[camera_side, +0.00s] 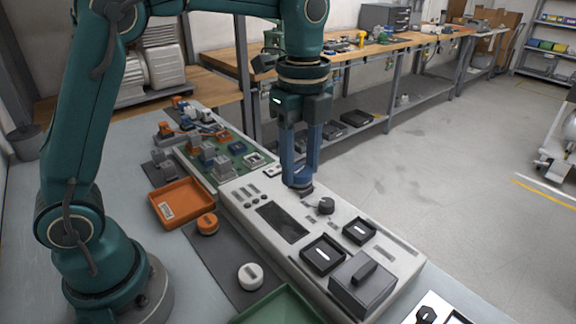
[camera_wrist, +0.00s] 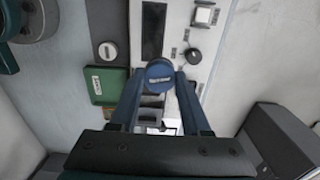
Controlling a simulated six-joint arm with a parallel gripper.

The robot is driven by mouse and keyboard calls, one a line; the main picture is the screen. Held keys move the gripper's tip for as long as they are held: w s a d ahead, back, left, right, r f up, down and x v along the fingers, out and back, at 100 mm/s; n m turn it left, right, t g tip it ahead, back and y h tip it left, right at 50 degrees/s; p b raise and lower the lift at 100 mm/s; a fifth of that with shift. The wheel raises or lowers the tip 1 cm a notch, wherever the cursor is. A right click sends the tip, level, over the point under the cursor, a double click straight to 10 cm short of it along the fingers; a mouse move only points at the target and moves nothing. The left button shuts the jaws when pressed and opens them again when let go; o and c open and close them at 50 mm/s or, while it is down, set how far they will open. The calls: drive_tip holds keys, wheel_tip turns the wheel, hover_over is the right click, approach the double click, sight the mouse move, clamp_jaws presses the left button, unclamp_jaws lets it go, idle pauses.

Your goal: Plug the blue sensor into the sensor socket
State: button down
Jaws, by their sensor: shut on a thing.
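The blue sensor (camera_wrist: 159,73) is a round blue cap with a pale label across its top. In the wrist view it sits between the fingertips of my gripper (camera_wrist: 160,80), one finger on each side. In the side view my gripper (camera_side: 300,182) points down at the back half of the light grey panel unit (camera_side: 262,188), shut on the sensor, whose dark lower part (camera_side: 300,187) shows low over or at the panel top. The sensor socket cannot be made out; the sensor and fingers hide the panel beneath. I cannot tell whether the sensor touches the panel.
A black knob (camera_side: 326,205) stands just right of my gripper, and a dark screen (camera_side: 282,222) lies in front. Square black housings (camera_side: 323,254) sit farther along. An orange tray (camera_side: 183,203), an orange cap (camera_side: 207,224) and a white cap (camera_side: 250,276) lie left of the panel.

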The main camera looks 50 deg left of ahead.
drive_tip(key=s+d+f+m, duration=0.2)
drive_tip(key=d+m, duration=0.1)
drive_tip(key=d, duration=0.5)
hover_over(323, 254)
drive_tip(key=shift+f, duration=2.7)
drive_tip(key=shift+f, duration=0.95)
drive_tip(key=shift+c, duration=1.4)
unclamp_jaws()
drive_tip(key=shift+s, duration=0.1)
drive_tip(key=shift+o, duration=0.4)
drive_tip(key=shift+o, duration=0.6)
